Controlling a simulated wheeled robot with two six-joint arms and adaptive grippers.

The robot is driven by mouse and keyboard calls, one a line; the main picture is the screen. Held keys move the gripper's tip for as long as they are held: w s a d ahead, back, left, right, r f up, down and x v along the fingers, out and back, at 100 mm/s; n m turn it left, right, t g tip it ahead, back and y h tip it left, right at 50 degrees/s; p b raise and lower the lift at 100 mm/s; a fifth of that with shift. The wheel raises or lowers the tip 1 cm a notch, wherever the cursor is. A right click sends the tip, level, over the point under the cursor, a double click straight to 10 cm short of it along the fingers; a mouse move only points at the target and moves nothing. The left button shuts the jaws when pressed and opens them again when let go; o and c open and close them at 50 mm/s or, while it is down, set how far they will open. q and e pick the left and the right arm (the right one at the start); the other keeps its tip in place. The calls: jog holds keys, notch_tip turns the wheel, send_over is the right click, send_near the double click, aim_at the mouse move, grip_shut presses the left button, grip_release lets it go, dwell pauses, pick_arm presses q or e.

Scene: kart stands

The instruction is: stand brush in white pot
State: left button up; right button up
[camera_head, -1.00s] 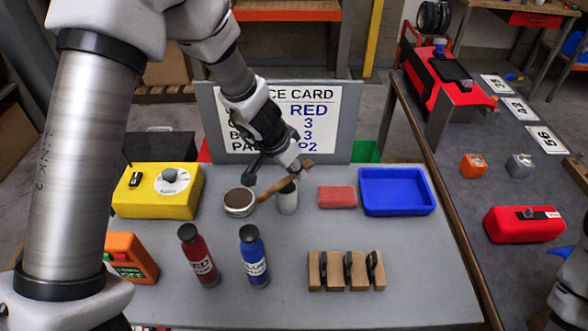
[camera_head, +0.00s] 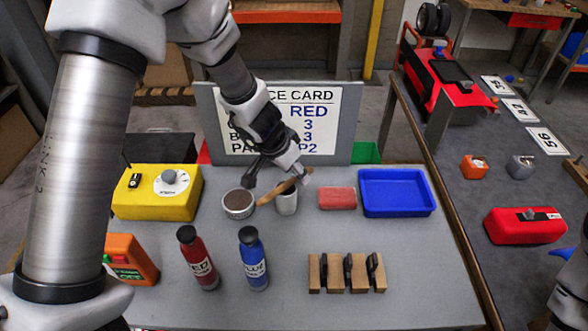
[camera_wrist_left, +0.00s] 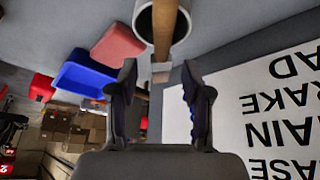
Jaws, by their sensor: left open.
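The white pot (camera_head: 287,203) stands on the grey table, right of a round tin. The wooden brush (camera_head: 268,196) slants across the pot's mouth, its lower-left end outside the pot near the tin. My left gripper (camera_head: 277,180) is open just above the pot and brush. In the left wrist view, the pot (camera_wrist_left: 142,22) is at the top, with the brush (camera_wrist_left: 162,45) running across its opening. The brush's near end lies between the spread fingers of my gripper (camera_wrist_left: 160,72), apart from both. My right gripper does not show.
The brown-filled tin (camera_head: 238,211) is close to the pot's left. A red block (camera_head: 337,198) and blue tray (camera_head: 398,210) are to the right. The sign board (camera_head: 345,100) rises behind. Red (camera_head: 201,266) and blue bottles (camera_head: 254,268) stand in front, beside wooden blocks (camera_head: 347,284).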

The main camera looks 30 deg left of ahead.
aim_at(277, 188)
pick_arm(q)
jog(key=p+v, duration=0.8)
jog(key=v, duration=0.4)
jog(key=shift+r, duration=0.25)
jog(key=shift+s+f, duration=0.1)
jog(key=shift+s, duration=0.05)
